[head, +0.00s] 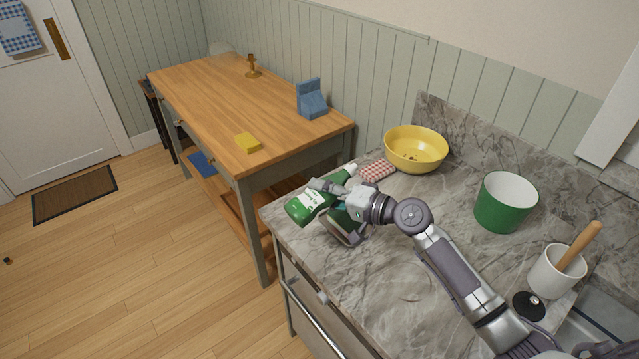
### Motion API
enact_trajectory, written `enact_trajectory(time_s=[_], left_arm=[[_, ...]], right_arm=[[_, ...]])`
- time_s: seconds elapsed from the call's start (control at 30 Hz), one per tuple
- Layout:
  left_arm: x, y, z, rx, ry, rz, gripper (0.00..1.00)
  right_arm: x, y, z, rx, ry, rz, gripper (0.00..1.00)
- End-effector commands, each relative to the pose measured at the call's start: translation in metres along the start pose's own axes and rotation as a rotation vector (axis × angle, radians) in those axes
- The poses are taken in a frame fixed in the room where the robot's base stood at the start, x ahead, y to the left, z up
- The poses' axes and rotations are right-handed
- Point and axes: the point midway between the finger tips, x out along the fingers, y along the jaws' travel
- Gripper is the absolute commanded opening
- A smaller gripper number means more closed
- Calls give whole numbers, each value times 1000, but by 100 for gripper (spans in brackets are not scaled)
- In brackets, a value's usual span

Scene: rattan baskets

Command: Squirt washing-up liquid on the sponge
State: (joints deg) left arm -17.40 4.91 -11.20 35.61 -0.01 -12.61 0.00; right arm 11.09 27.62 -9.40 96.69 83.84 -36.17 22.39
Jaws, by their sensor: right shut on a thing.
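My right gripper (340,192) is shut on a green washing-up liquid bottle (306,206) with a white label. It holds the bottle tilted, over the near left corner of the marble worktop. The bottle's top end points up and right; part of the bottle is hidden by the fingers. A yellow block that looks like the sponge (248,142) lies on the wooden table, left of the bottle and well apart from it. My left gripper is not in view.
The worktop (350,275) also bears a red checked cloth (377,171), a yellow bowl (416,150), a green pot (503,205) and a white mortar (553,273). A blue stand (311,101) is on the wooden table (205,105).

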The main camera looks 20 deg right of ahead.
Motion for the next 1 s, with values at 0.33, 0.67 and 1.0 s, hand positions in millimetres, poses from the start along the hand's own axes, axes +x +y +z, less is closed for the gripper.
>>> enact_trajectory(time_s=[0.33, 0.67, 1.0], left_arm=[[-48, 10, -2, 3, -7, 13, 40], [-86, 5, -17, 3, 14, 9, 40], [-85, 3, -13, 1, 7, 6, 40]], right_arm=[[-23, -27, -53, -549, 35, 225, 0], [-36, -66, -78, -840, 56, 341, 0], [-50, -111, -105, -1114, 75, 459, 0]])
